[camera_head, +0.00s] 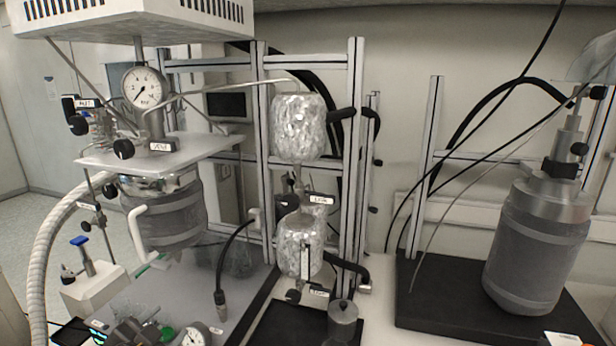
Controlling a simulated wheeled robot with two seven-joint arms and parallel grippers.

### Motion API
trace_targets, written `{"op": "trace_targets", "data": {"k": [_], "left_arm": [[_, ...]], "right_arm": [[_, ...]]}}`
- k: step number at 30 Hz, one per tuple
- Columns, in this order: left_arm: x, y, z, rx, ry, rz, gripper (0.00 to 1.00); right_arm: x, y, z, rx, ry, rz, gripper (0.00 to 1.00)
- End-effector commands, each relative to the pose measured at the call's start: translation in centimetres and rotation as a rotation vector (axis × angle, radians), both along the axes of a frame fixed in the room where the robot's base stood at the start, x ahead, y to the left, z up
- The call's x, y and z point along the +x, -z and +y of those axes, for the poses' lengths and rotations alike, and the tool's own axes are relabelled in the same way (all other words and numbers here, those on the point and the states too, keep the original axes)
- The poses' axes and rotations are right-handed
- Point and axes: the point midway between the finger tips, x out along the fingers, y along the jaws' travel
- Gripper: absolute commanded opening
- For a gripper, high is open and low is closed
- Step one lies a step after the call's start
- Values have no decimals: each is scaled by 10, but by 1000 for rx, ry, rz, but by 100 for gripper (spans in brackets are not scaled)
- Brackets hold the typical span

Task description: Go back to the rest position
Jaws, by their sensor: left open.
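Neither of my grippers can be made out in the head view, and no arm of mine is clear in it. At the left stands a pressure reactor with a grey cylindrical vessel (168,212) under a pale plate (160,150). A round dial gauge (143,87) stands above the plate, with black knobs and small labels around it. In the middle, two foil-wrapped vessels hang one above the other on a metal frame, the upper one (298,127) and the lower one (301,245). At the right, a second grey reactor vessel (537,245) stands on a black base.
A ribbed white hose (45,255) curves down the left side. A white block (92,289) with a blue handle and a gauge assembly (150,332) sit low at the left. Metal posts (353,150) and black cables cross the middle. The black base (440,300) has bare room.

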Motion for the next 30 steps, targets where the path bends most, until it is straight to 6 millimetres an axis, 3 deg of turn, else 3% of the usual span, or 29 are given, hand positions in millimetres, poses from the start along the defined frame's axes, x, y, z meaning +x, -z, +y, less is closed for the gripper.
{"op": "trace_targets", "data": {"k": [1, 3, 6, 12, 20, 30], "left_arm": [[-25, 38, -9, -49, -44, 95, 61], [-60, 80, -15, -97, -115, 224, 61], [-111, 127, -23, -151, -199, 393, 61], [-194, 180, -36, -223, -311, 651, 61], [-286, 213, -57, -298, -408, 923, 61], [-270, 346, -59, -279, -413, 973, 61]], "right_arm": [[0, 0, 0, 0, 0, 0, 63], [0, 0, 0, 0, 0, 0, 63], [-1, 0, 0, 0, 0, 1, 63], [-2, 0, 0, 1, 0, 2, 63], [-2, 0, 0, 0, 0, 2, 63], [-2, 20, 0, 0, 0, 3, 63]]}}
